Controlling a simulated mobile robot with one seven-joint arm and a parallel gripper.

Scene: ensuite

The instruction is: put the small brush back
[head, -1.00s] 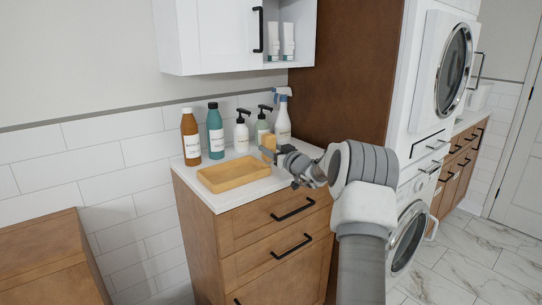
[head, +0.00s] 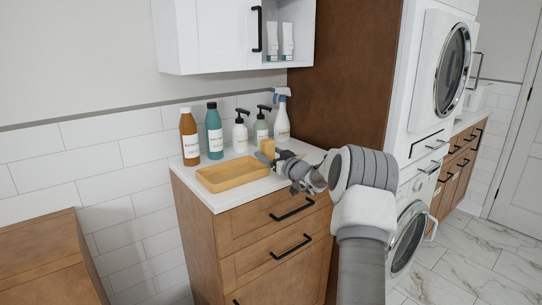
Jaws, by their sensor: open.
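A small tan block-shaped thing (head: 267,147), which looks like the small brush, stands on the white counter in front of the pump bottles. Its bristles cannot be made out at this size. My gripper (head: 281,157) is open just to the right of it, low over the counter. A narrow gap seems to lie between them, though contact is hard to judge. A shallow yellow-tan tray (head: 205,183) lies on the counter to the left, and it looks empty.
A tall wooden panel (head: 335,85) rises at the right. A white cabinet (head: 215,35) hangs above.

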